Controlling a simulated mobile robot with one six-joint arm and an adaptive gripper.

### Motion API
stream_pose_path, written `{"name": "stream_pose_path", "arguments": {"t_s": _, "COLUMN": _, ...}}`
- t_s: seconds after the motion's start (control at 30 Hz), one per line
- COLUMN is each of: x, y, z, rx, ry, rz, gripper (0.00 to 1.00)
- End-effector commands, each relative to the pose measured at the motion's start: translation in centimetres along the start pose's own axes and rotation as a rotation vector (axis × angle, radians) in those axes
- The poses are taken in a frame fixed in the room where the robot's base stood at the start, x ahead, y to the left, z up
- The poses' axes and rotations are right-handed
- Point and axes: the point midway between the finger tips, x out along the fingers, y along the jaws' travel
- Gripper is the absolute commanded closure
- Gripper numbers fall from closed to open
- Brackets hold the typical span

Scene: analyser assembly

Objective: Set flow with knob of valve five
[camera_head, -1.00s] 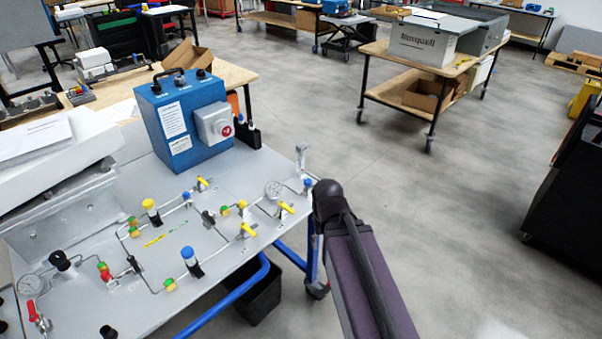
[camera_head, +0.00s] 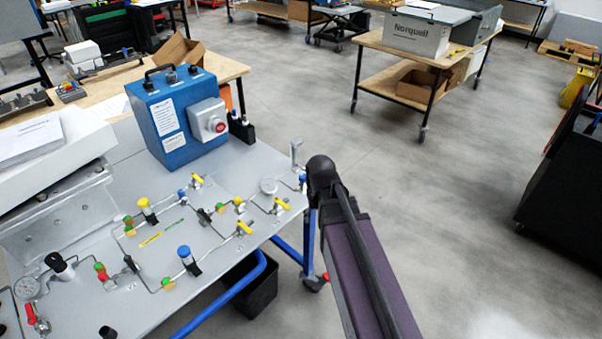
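A grey panel (camera_head: 205,272) carries thin tubing with several valves. A valve with a blue knob (camera_head: 184,252) stands near the middle front, and one with a yellow knob (camera_head: 144,203) is behind it to the left. A black knob (camera_head: 56,261) is at the left beside a round gauge (camera_head: 27,287). Yellow levers, such as one yellow lever (camera_head: 244,228), sit along the right-hand lines. I cannot read any valve numbers, so I cannot tell which is valve five. My arm link (camera_head: 362,262) stands right of the panel, and my gripper is not in view.
A blue box (camera_head: 178,117) with a red-marked grey switch stands at the panel's back. A black bin (camera_head: 250,287) is under the bench. A cart (camera_head: 428,62) with a Norquell box stands behind. A dark cabinet (camera_head: 562,195) is at the right, with clear floor between.

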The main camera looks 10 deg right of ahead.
Motion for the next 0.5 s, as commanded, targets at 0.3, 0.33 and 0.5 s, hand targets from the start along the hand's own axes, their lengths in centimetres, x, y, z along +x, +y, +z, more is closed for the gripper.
{"name": "stream_pose_path", "arguments": {"t_s": 0.3, "x": -5.0, "y": -0.4, "z": -12.2, "rx": 0.136, "ry": 0.0, "rz": 0.0, "gripper": 0.24}}
{"name": "stream_pose_path", "arguments": {"t_s": 0.33, "x": -5.4, "y": -0.5, "z": -13.3, "rx": 0.151, "ry": 0.0, "rz": 0.0, "gripper": 0.24}}
{"name": "stream_pose_path", "arguments": {"t_s": 0.5, "x": -7.5, "y": -0.9, "z": -19.0, "rx": 0.222, "ry": 0.0, "rz": 0.0, "gripper": 0.24}}
